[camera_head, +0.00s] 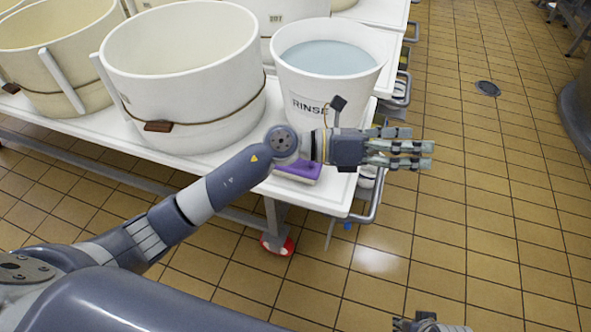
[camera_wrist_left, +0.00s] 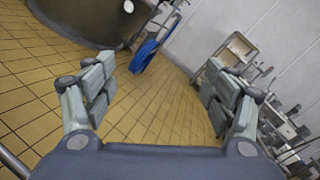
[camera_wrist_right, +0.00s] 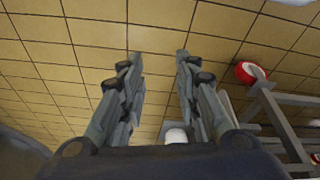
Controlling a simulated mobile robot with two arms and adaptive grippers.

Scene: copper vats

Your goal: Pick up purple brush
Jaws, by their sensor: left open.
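The purple brush (camera_head: 299,169) lies on the near right corner of the white cart top in the head view, in front of the rinse bucket. My left wrist and forearm partly cover it. My left gripper (camera_head: 428,154) is past the cart's right edge, pointing right over the floor, open and empty. In the left wrist view its fingers (camera_wrist_left: 158,92) stand wide apart with nothing between them. My right gripper (camera_head: 432,325) shows only in part at the bottom edge of the head view. In the right wrist view its fingers (camera_wrist_right: 158,80) are apart and empty, above floor tiles.
The white bucket marked RINSE (camera_head: 322,98), holding water, and a large white tub (camera_head: 185,105) stand on the cart (camera_head: 340,190). A metal rail (camera_head: 377,195) runs along its right end. A caster with red (camera_head: 277,244) is below. Open tiled floor lies right.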

